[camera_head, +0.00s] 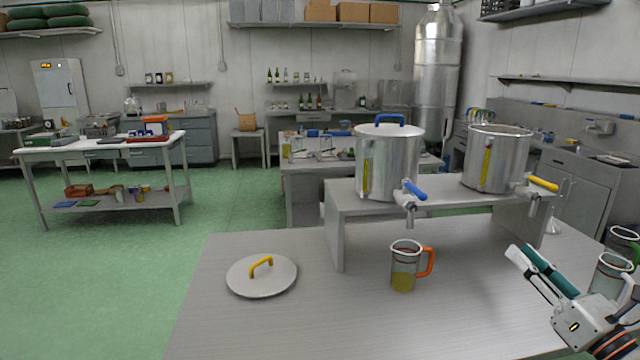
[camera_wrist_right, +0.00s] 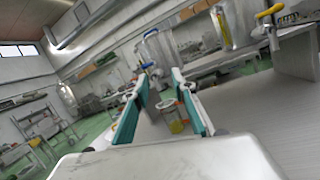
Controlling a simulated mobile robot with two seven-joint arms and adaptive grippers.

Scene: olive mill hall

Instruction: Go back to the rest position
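My right gripper (camera_head: 524,254) is at the lower right of the head view, above the grey table (camera_head: 330,320). In the right wrist view its two teal-padded fingers (camera_wrist_right: 160,74) stand apart with nothing held between them. A glass jug with an orange handle (camera_head: 404,268) stands on the table to the left of the gripper, with yellow-green liquid low inside. It also shows in the right wrist view beyond the fingers (camera_wrist_right: 174,124). My left gripper is in neither view.
A lidded steel tank with a blue tap (camera_head: 388,162) and an open one with a yellow tap (camera_head: 496,160) stand on a raised grey stand (camera_head: 337,230). A lid with a yellow handle (camera_head: 262,280) lies at the table's left. Clear jugs (camera_head: 608,278) stand close to my right gripper.

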